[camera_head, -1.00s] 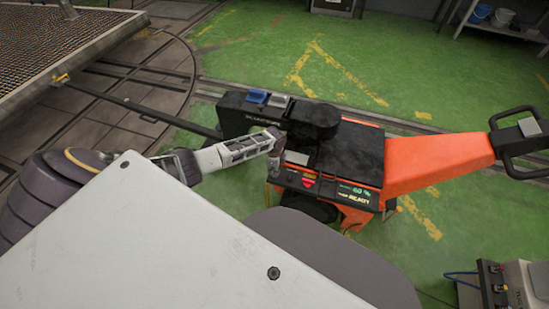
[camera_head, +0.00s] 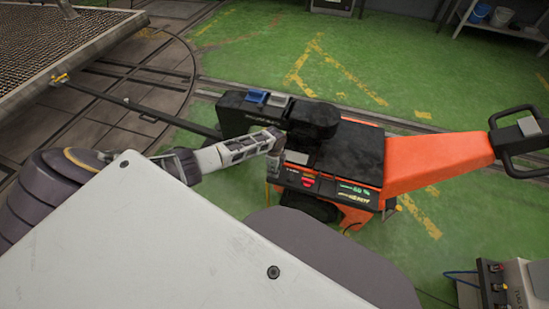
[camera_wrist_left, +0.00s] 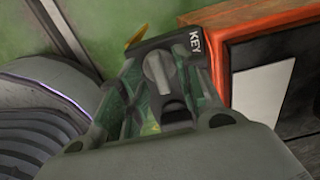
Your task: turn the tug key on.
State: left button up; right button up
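The orange and black tug (camera_head: 350,155) stands on the green floor. Its lit green display (camera_head: 353,190) shows a percentage and a line of blurred text. In the left wrist view a grey key knob (camera_wrist_left: 158,72) sits on a small black panel (camera_wrist_left: 193,43) marked KEY. My left gripper (camera_head: 274,158) is at the tug's near left side. In the left wrist view my left gripper (camera_wrist_left: 160,65) has its fingers apart, one on each side of the knob. I cannot tell whether either finger touches it. My right gripper is not in view.
The tug's orange tiller (camera_head: 440,160) runs right to a black handle (camera_head: 515,143). A rail turntable (camera_head: 130,90) lies at the left. A grey box with a cable (camera_head: 515,285) is at the lower right. Green floor behind the tug is clear.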

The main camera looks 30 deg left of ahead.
pick_arm(q)
jog(key=shift+r, duration=0.7)
notch_tip(320, 180, up, 11)
jog(key=shift+f, duration=0.2)
dwell(0.4)
dwell(0.5)
